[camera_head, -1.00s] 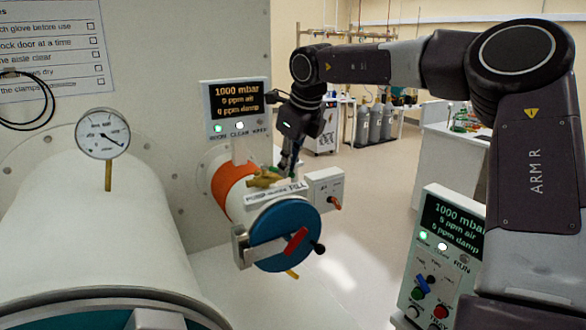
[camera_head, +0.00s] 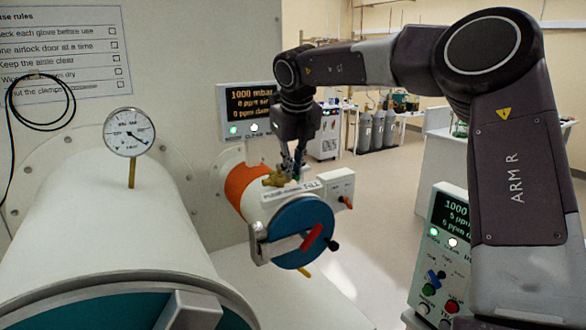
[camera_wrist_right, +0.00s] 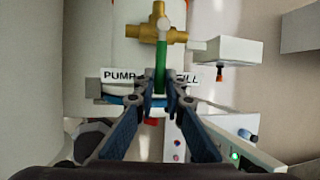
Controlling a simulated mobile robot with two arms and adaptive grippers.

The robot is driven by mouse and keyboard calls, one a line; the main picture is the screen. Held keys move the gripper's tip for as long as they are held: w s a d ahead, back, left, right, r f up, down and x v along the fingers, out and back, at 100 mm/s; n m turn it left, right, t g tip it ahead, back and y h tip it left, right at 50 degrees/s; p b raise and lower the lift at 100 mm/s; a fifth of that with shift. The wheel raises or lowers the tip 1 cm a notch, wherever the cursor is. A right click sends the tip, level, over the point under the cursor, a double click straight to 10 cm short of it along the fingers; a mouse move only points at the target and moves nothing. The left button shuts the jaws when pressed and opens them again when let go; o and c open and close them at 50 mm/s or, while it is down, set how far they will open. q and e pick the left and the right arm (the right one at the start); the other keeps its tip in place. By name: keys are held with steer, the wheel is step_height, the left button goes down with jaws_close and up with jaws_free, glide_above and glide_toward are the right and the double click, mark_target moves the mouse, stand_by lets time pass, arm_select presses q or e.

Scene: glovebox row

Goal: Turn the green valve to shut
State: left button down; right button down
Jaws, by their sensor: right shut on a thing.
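The green valve handle (camera_wrist_right: 160,62) shows in the right wrist view as a green bar on a brass valve body (camera_wrist_right: 158,30). The brass body also shows on top of the small white cylinder in the head view (camera_head: 275,178). The green bar points from the brass body down between the words PUMP and FILL on a white label (camera_wrist_right: 120,76). My right gripper (camera_wrist_right: 159,90) is shut on the green bar, one blue-grey finger on each side. In the head view the right gripper (camera_head: 297,168) reaches down onto the valve, and the handle is mostly hidden. My left gripper is not in view.
The small cylinder has a blue round door (camera_head: 290,245) with a red handle (camera_head: 312,238). A small white box (camera_head: 338,188) stands beside the valve. A large cylinder (camera_head: 90,235) with a pressure gauge (camera_head: 129,132) fills the left. A control panel (camera_head: 440,260) stands at right.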

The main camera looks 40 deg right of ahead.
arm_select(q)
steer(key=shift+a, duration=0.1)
arm_select(e)
steer(key=shift+r, duration=0.1)
steer(key=c, duration=2)
jaws_free()
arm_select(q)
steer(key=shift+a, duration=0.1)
arm_select(e)
steer(key=v, duration=1.2)
